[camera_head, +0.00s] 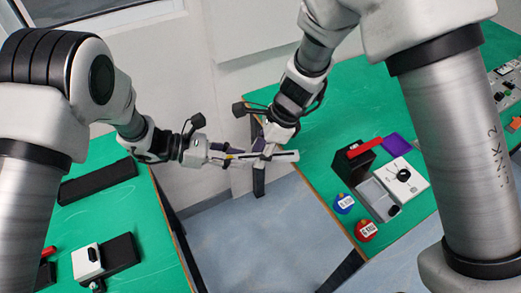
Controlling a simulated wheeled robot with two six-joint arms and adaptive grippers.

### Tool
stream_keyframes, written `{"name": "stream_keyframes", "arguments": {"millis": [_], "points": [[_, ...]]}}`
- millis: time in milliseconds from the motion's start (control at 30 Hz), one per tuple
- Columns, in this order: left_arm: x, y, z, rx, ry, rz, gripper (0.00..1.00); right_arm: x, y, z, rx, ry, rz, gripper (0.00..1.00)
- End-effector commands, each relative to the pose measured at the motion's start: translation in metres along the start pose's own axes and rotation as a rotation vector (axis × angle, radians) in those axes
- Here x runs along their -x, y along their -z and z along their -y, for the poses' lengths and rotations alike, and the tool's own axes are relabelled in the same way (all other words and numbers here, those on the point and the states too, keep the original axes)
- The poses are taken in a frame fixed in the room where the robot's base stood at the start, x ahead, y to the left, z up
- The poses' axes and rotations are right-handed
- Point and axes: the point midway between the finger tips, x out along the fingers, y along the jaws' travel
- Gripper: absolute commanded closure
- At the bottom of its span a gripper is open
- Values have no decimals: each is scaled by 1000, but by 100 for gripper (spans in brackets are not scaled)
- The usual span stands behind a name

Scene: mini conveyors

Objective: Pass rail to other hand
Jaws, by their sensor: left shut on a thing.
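My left gripper (240,157) comes in from the left and is shut on the rail. My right gripper (262,148) comes down from above and is right at the rail, overlapping the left fingertips in the picture. The fingers of both grippers are small and crowd together, so I cannot tell whether the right fingers touch or close on the rail.
The right green table (315,150) holds a black and grey device (376,199), a white switch box (401,181), a blue round weight (344,203) and a red one (366,231). The left table (155,240) holds a black bar (98,182) and a white-and-black device (88,262). Floor shows between them.

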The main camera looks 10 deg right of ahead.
Motion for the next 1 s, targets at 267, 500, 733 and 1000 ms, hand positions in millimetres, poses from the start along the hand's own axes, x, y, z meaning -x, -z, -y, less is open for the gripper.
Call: {"name": "stream_keyframes", "arguments": {"millis": [267, 500, 733, 1000], "points": [[0, 0, 0, -1, -1, 1, 52, 0, 0, 0, 0, -1, 0, 100], [0, 0, 0, 0, 0, 0, 44, 0, 0, 0, 0, 0, 0, 100], [14, 0, -1, 0, -3, 1, 44, 0, 0, 0, 0, 0, 0, 100], [81, -1, -2, -1, -6, 3, 44, 0, 0, 0, 0, 0, 0, 100]]}}
